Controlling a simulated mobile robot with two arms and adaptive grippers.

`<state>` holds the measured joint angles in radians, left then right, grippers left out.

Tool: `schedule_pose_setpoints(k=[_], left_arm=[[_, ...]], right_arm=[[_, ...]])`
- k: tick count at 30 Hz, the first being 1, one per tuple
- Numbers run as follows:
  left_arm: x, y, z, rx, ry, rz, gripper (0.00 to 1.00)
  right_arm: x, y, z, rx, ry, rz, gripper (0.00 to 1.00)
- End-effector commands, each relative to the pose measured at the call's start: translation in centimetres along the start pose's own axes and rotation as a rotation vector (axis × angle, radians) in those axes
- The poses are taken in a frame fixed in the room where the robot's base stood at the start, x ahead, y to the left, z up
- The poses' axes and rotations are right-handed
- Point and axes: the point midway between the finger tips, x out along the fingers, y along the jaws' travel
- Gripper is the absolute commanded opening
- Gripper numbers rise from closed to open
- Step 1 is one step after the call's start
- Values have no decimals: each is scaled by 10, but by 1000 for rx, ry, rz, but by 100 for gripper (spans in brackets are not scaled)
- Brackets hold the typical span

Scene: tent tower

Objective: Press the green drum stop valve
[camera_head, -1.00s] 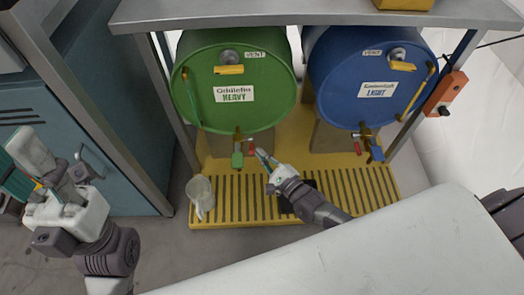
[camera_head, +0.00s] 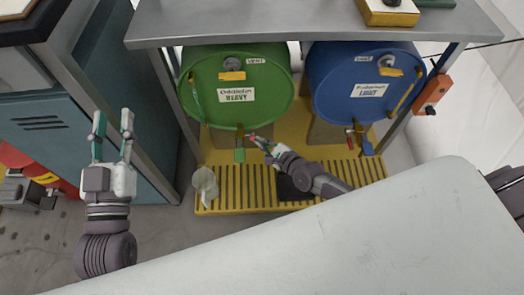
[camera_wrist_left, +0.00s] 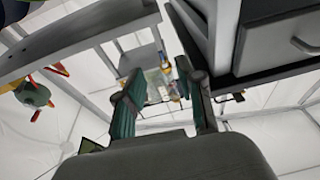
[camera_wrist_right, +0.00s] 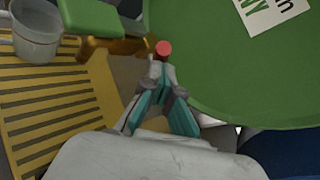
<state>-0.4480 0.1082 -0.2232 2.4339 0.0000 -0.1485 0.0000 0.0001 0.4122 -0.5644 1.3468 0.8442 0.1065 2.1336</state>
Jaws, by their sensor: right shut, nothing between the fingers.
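The green drum (camera_head: 235,112) lies on its side under the shelf, labelled HEAVY. A brass tap (camera_wrist_right: 125,46) with a green part (camera_head: 239,154) and a small red knob (camera_wrist_right: 163,48) sits at its lower rim. My right gripper (camera_head: 257,142) is shut and empty, its fingertips right at the red knob. In the right wrist view the gripper (camera_wrist_right: 163,75) points at the knob; whether it touches cannot be told. My left gripper (camera_head: 112,122) is open and empty, far to the left of the drum.
A blue drum (camera_head: 365,85) with its own tap stands to the right. A clear jug (camera_head: 205,182) stands on the yellow slatted tray (camera_head: 235,202). A grey shelf (camera_head: 300,22) overhangs the drums, and an orange box (camera_head: 432,94) is on the right post. A teal cabinet (camera_head: 45,125) is at left.

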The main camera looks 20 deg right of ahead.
Motion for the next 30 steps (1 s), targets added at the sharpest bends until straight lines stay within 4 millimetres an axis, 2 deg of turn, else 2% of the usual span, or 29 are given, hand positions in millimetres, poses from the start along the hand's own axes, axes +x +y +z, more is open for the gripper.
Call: schedule_pose_setpoints(k=[1, 4, 8, 11, 15, 19, 24, 28, 30], left_arm=[[-1, -2, 10, 3, -86, -5, 38], [-9, -6, 39, 7, -266, -15, 38], [-31, -13, 75, 10, -506, -30, 38], [-55, -17, 99, 10, -695, -41, 38], [-99, -23, 125, 8, -964, -60, 38], [-148, -27, 138, 2, -1218, -77, 38], [-214, -30, 136, -10, -1529, -99, 38], [-209, -30, 127, -10, -1519, -98, 38], [-210, -30, 132, -10, -1518, -98, 38]], right_arm=[[0, -4, 7, 11, 7, 9, 0], [1, -7, 8, 36, 30, 35, 0], [2, -10, 10, 70, 62, 68, 0], [3, -13, 12, 98, 86, 93, 0], [5, -17, 15, 135, 121, 131, 0], [6, -20, 16, 173, 156, 167, 0], [9, -25, 19, 221, 201, 216, 0], [12, -28, 20, 258, 235, 253, 0], [12, -25, 15, 256, 236, 254, 0]])
